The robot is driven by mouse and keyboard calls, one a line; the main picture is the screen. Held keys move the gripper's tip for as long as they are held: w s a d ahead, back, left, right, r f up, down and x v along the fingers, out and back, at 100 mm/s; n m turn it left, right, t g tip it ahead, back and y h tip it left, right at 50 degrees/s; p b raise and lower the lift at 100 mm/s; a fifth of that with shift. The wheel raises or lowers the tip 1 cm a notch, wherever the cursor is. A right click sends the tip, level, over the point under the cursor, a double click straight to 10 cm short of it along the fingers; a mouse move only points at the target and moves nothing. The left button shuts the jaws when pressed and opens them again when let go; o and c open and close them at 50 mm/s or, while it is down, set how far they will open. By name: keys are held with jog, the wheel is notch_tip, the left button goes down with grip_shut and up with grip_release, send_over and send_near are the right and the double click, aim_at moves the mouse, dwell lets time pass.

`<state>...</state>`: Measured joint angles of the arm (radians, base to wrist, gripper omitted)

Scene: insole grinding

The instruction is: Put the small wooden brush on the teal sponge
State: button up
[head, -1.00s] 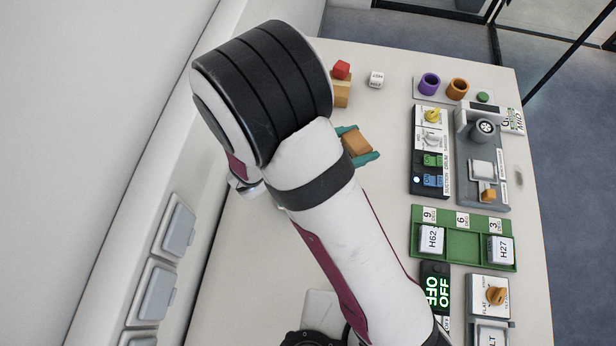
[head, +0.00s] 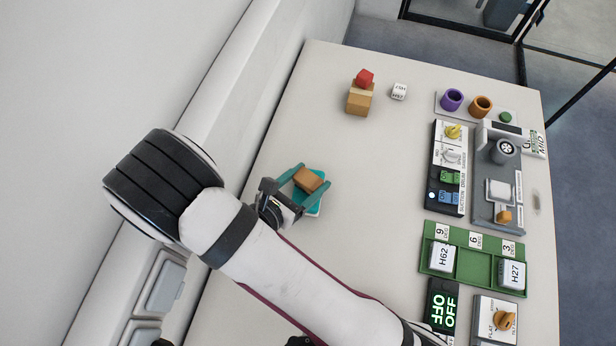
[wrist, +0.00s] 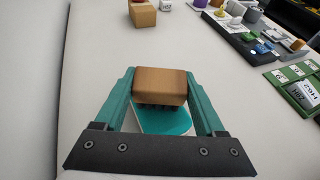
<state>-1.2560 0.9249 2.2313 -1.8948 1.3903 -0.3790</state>
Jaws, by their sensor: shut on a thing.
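The small wooden brush (head: 308,180) is a brown block with dark bristles on its underside, which show in the wrist view (wrist: 160,86). My gripper (head: 306,183) has teal fingers and is shut on the brush, one finger on each side. The teal sponge (head: 314,208) lies on the table under the brush and is partly hidden by it and by my fingers. It also shows in the wrist view (wrist: 165,121), below and nearer than the brush. I cannot tell whether the bristles touch the sponge.
Purple (head: 452,99) and orange (head: 481,106) cups, switch panels and a green tray (head: 484,270) line the right side. The table's middle is clear.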

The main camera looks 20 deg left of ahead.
jog(key=shift+f, duration=0.15)
jog(key=o, duration=1.3)
jog(key=shift+o, duration=0.2)
jog(key=v, duration=1.2)
